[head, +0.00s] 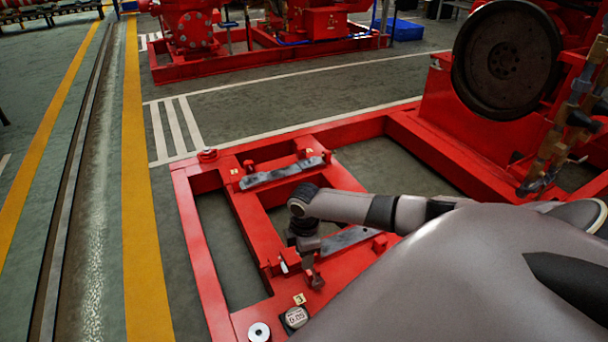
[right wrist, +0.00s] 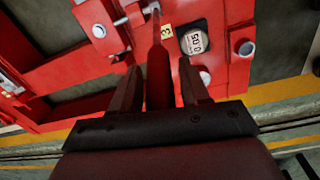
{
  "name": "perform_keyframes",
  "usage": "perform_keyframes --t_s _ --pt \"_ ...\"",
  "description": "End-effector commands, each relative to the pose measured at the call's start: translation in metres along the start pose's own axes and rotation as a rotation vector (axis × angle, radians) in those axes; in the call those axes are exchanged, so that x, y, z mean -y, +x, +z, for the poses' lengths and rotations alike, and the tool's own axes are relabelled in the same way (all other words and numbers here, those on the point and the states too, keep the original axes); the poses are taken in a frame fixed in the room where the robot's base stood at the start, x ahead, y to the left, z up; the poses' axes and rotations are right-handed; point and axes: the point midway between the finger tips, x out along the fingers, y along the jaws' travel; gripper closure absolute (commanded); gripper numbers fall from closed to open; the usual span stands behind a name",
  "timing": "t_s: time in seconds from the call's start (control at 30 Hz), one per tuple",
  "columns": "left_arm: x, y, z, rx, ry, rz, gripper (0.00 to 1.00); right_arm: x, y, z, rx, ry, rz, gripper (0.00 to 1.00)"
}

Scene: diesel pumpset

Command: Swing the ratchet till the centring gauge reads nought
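The centring gauge (head: 295,317) is a round dial on the red frame beside a yellow tag marked 3. In the right wrist view the gauge (right wrist: 194,42) shows digits that look like 0.05. My right gripper (right wrist: 158,62) points down at the frame close to the gauge; it also shows in the head view (head: 314,278). A red bar, seemingly the ratchet handle (right wrist: 160,75), lies between its two fingers. Thin gaps seem to show on both sides, so the fingers look open around it. The ratchet's head is not clear. My left gripper is out of view.
The red base frame (head: 192,212) has open bays and grey pads (head: 282,173). A white-ringed round fitting (head: 259,332) sits left of the gauge. A large dark flywheel (head: 505,60) stands at upper right. Floor is clear at left, beyond a yellow stripe (head: 140,200).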

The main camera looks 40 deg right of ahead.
Motion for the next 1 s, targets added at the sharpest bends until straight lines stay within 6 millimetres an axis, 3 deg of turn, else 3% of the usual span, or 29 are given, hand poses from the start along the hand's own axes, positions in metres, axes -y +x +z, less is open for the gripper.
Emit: perform_keyframes --t_s 0.03,0.1,0.13,0.47,0.8,0.83,0.87,0.9,1.0 --pt "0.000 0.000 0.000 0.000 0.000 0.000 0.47 0.000 0.000 0.000 0.000 0.000 0.000 0.73" --pt "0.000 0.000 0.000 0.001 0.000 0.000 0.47 0.000 0.000 0.000 0.000 0.000 0.000 0.96" --pt "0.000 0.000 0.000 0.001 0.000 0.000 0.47 0.000 0.000 0.000 0.000 0.000 0.000 1.00" --pt "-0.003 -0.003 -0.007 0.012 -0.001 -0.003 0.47 -0.001 -0.004 0.014 -0.066 0.005 -0.015 1.00" --pt "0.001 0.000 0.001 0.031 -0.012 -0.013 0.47 -0.002 -0.003 0.016 -0.086 0.004 -0.015 1.00" --pt "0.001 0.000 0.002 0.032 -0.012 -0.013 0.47 -0.002 -0.003 0.016 -0.086 0.004 -0.015 0.65" --pt "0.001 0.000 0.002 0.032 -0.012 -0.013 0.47 -0.002 -0.003 0.016 -0.086 0.004 -0.015 0.55" --pt "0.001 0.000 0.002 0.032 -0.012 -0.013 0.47 -0.002 -0.003 0.016 -0.086 0.004 -0.015 0.47" --pt "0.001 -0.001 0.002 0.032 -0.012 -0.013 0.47 -0.002 -0.003 0.016 -0.086 0.004 -0.015 0.47"
